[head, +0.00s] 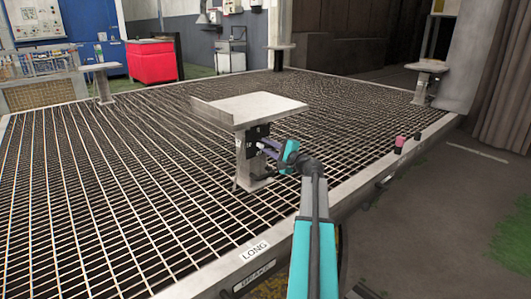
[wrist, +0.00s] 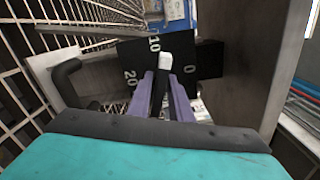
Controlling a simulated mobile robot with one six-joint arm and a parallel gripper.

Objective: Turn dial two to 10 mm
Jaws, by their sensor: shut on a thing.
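The dial plate (wrist: 205,55) is black with white marks 10, 20 and 0. It is on the post of the middle stand, where it shows small in the head view (head: 257,132). A dark pointer with a white tip (wrist: 165,61) lies between the purple fingers of my gripper (wrist: 167,82). My gripper is shut on this pointer. The white tip is just below and right of the 10 mark, with 20 to the left and 0 to the right. In the head view my gripper (head: 268,147) reaches the post's right side. No number for the dial is readable.
The middle stand (head: 250,106) has a flat top over the dial. Other stands are at the left (head: 100,68), back and right (head: 430,67) on the grating (head: 110,150). A dark curved handle (wrist: 65,80) is left of the dial. Signs read LONG (head: 254,251) and BRAKE.

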